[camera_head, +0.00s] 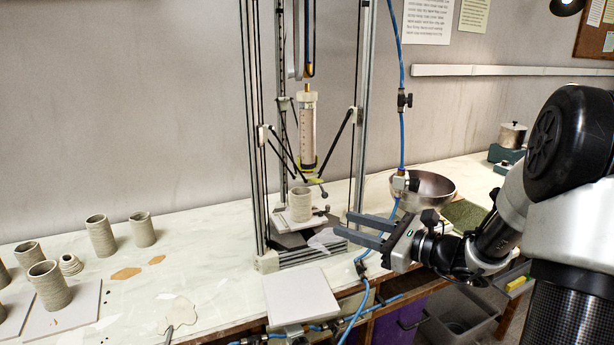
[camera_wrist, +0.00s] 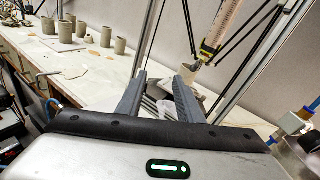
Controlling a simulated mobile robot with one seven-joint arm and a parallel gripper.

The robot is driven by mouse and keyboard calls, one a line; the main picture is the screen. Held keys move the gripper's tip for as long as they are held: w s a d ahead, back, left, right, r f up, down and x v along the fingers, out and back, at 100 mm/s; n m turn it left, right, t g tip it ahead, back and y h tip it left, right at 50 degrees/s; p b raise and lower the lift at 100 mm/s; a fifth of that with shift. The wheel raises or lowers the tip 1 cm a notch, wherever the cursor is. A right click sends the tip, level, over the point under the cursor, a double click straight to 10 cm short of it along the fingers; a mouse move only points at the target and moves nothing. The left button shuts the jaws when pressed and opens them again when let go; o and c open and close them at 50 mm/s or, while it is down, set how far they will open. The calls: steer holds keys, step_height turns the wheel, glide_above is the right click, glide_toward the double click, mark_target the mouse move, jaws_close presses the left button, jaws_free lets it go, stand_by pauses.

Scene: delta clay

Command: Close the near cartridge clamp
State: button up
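The clear cartridge (camera_head: 308,135) hangs upright in the middle of the printer frame, with a pale collar (camera_head: 307,97) near its top and a yellow-and-black holder (camera_head: 306,170) around its lower end. Which part is the near clamp, and whether it is open, is too small to tell. In the wrist view the cartridge (camera_wrist: 226,24) shows at the upper right, with yellow at its foot (camera_wrist: 208,47). My gripper (camera_head: 343,225) is open and empty, lower than the cartridge and to its right, by the frame's front right post. Its two fingers (camera_wrist: 164,76) stand apart in the wrist view.
Thin black delta rods and the upright posts (camera_head: 364,120) surround the cartridge. A clay cup (camera_head: 300,204) stands on the print bed below it. A blue hose (camera_head: 402,75) hangs near my gripper. A metal bowl (camera_head: 432,188) is behind it; several clay cups (camera_head: 100,236) stand left.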

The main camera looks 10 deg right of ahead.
steer(key=w+d+m+t+h, duration=0.1)
steer(key=w+d+m+t, duration=0.15)
steer(key=d, duration=0.25)
steer(key=m, duration=0.1)
glide_toward(324, 192)
steer(key=shift+t+h, duration=0.25)
steer(key=shift+h, duration=0.05)
steer(key=x, duration=0.6)
steer(key=f+x, duration=0.1)
steer(key=x, duration=0.2)
steer(key=shift+w+a+p, duration=0.15)
steer(key=shift+a+p, duration=0.2)
steer(key=shift+a, duration=0.1)
jaws_close()
steer(key=shift+r, duration=0.1)
